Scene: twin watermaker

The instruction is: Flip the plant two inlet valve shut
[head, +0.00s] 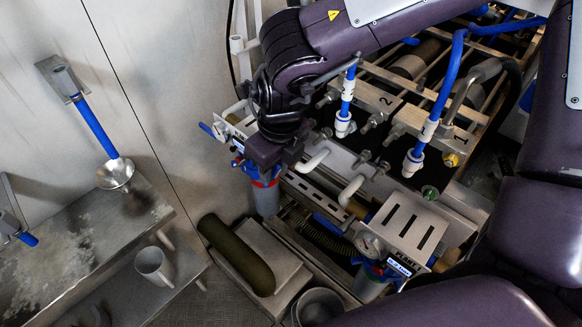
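The plant marked "2" (385,100) is the farther of two watermaker units; its neighbour is marked "1" (443,137). A small blue lever handle (207,130) sticks out left at the far front corner of the unit, and I take it for the plant two inlet valve. My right gripper (270,156) points down just right of this corner, above a blue-and-red-topped filter housing (266,196). Its fingers are dark and partly hidden by my wrist, so I cannot tell their opening or any contact. My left gripper is out of view.
White hose elbows (350,190) and blue hoses (446,82) rise close to my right arm. A dark cylinder (236,254) lies below left. A mug (153,265) stands by the left bench.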

